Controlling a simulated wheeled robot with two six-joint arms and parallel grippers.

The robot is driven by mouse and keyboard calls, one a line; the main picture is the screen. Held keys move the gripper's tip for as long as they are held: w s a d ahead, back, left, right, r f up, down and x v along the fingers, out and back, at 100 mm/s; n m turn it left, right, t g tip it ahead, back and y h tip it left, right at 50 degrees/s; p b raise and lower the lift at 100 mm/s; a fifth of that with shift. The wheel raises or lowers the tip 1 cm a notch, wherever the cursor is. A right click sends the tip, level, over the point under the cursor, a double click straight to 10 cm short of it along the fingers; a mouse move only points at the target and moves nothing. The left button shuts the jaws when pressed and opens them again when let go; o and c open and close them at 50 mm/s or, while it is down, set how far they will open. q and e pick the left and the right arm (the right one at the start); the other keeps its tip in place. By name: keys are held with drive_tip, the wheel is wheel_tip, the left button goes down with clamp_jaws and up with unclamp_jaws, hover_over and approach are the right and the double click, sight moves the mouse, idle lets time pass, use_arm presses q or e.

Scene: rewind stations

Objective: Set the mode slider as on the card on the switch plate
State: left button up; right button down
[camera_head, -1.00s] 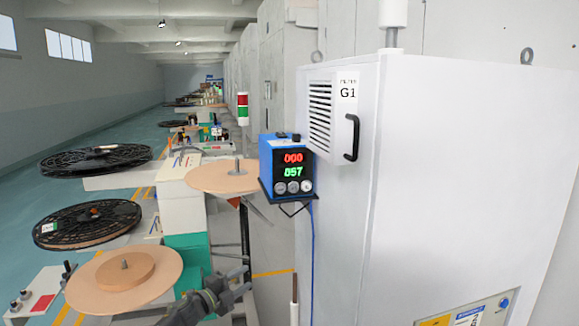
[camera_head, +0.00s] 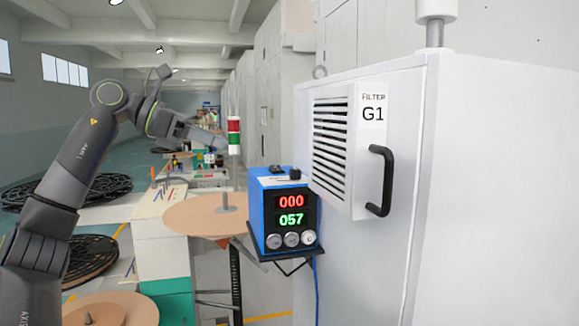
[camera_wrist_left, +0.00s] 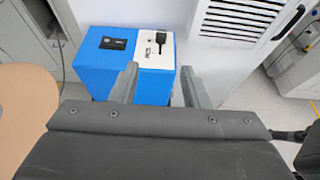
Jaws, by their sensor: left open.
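The blue box (camera_head: 261,215) stands on a small black shelf beside the white cabinet, with red 000 and green 057 on its front. On its top, in the left wrist view, is a white switch plate (camera_wrist_left: 146,58) with a black slider knob (camera_wrist_left: 158,38) and small dark markings, too small to read. My left gripper (camera_head: 222,145) is raised behind and left of the box in the head view. In the left wrist view my left gripper (camera_wrist_left: 159,70) is open and empty, its two fingers apart, pointing towards the plate.
The white cabinet (camera_head: 490,200) with a grille and black handle (camera_head: 381,182) stands close on the right. A tan disc (camera_head: 200,216) with a spindle lies left of the box. A red, white and green signal light (camera_head: 234,135) stands behind.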

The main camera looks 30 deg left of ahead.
sight(294, 169)
use_arm(q)
drive_tip(key=p+x, duration=0.2)
drive_tip(key=x, duration=0.6)
drive_tip(key=p+x, duration=0.2)
drive_tip(key=x, duration=0.5)
drive_tip(key=shift+w+d+p, duration=0.25)
drive_tip(key=shift+d+p, duration=0.05)
drive_tip(key=shift+d, duration=0.15)
drive_tip(key=shift+w+d+f, duration=0.2)
drive_tip(key=shift+w, duration=0.1)
use_arm(e)
drive_tip(key=r, duration=0.5)
drive_tip(key=shift+s, duration=0.3)
drive_tip(key=shift+a+f, duration=0.1)
use_arm(q)
drive_tip(key=c, duration=0.9)
clamp_jaws()
use_arm(e)
drive_tip(key=shift+s, duration=0.1)
